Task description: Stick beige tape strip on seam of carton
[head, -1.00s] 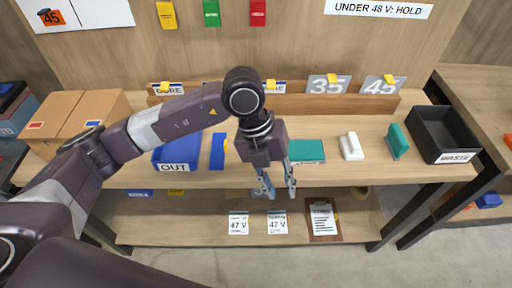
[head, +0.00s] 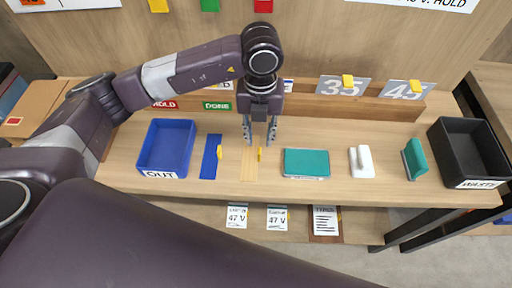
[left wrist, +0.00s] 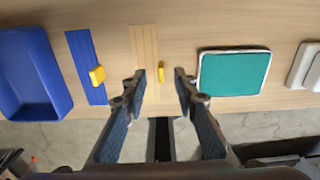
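The beige tape strip (head: 248,166) lies flat on the bench, close in colour to the wood, with a small yellow tab (head: 260,154) at its right side. It also shows in the left wrist view (left wrist: 144,50). My left gripper (head: 260,140) points down above the tab and is open and empty. In the left wrist view its fingers (left wrist: 160,78) stand apart on either side of the yellow tab. The carton (head: 38,98) is at the far left, partly hidden behind my left arm, so its seam shows only in part. My right gripper is not in view.
A blue strip (head: 209,162) with a yellow tab and the blue OUT bin (head: 166,148) lie left of the beige strip. A teal pad (head: 306,163), a white block (head: 362,162), a teal-faced tool (head: 414,159) and a black WASTE bin (head: 467,150) stand right. A wooden rail (head: 320,103) runs behind.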

